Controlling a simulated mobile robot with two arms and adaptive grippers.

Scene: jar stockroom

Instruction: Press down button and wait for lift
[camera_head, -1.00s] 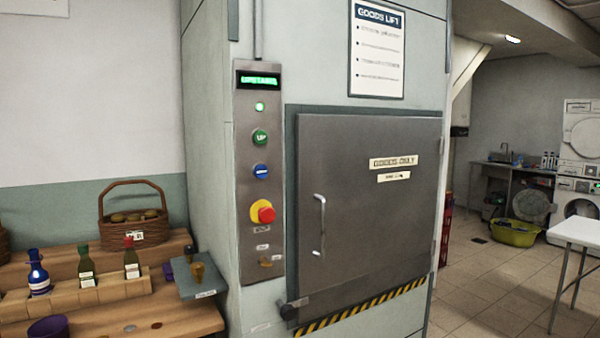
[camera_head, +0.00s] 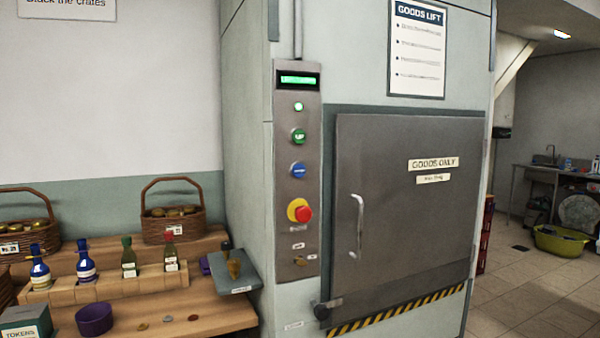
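The goods lift's steel control panel (camera_head: 297,190) is upright left of the lift door. A green display (camera_head: 299,80) is lit at its top, its text too blurred to read, with a small green lamp (camera_head: 298,106) lit below. Under that are a green button (camera_head: 299,136) marked UP, a blue button (camera_head: 298,170) with an unreadable label, and a red stop knob (camera_head: 303,213) on a yellow base. The grey lift door (camera_head: 400,225) with its vertical handle (camera_head: 358,226) is shut. Neither of my grippers is in view.
A wooden stepped shelf (camera_head: 215,314) at left holds bottles, baskets, a purple bowl (camera_head: 94,319) and several coins. A small grey tray (camera_head: 240,278) juts out near the panel's left. Open tiled floor (camera_head: 520,290) and a green tub (camera_head: 560,243) lie at right.

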